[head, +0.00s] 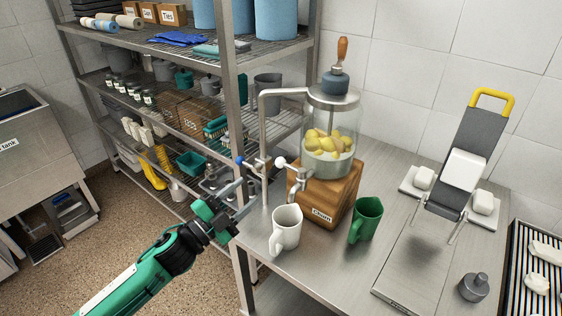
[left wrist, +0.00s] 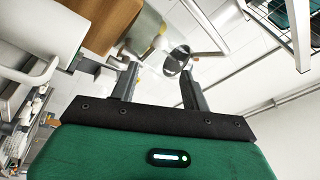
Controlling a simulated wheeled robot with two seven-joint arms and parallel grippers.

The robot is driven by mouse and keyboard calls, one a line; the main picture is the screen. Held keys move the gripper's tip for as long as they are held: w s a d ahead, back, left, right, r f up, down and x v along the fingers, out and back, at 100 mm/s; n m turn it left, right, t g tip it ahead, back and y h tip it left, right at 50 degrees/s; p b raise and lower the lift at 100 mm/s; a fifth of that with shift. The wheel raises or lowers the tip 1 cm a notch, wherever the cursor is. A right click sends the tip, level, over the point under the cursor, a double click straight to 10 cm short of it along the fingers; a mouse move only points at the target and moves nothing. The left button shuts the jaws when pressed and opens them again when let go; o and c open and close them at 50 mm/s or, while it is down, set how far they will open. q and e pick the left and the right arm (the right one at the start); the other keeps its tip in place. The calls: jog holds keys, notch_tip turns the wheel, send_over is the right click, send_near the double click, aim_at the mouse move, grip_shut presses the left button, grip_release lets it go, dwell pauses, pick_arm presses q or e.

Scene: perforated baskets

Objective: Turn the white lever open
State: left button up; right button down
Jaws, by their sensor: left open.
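The glass churn (head: 331,135) holds yellow pieces and stands on a wooden base (head: 325,198) on the steel table. A white-knobbed lever (head: 281,161) sits on the metal tap (head: 297,178) at the churn's lower front. A blue-knobbed lever (head: 240,160) is left of it on the pipe. My left gripper (head: 245,197) is open, left of the tap, lower than both knobs and apart from them. In the left wrist view its two fingers (left wrist: 159,70) are spread with nothing held between them. I cannot clearly make out the white lever there. My right gripper is not in view.
A white mug (head: 287,229) stands in front of the tap and a green mug (head: 366,219) to its right. A steel shelf post (head: 236,130) and loaded racks are behind my left arm. A tilted grey device with a yellow handle (head: 493,98) stands at the right.

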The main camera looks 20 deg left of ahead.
aim_at(278, 164)
pick_arm(q)
jog(key=p+x, duration=0.4)
jog(key=x, duration=0.8)
jog(key=shift+w+r, duration=0.2)
jog(key=shift+w+d, duration=0.3)
jog(key=shift+w, duration=0.15)
grip_shut()
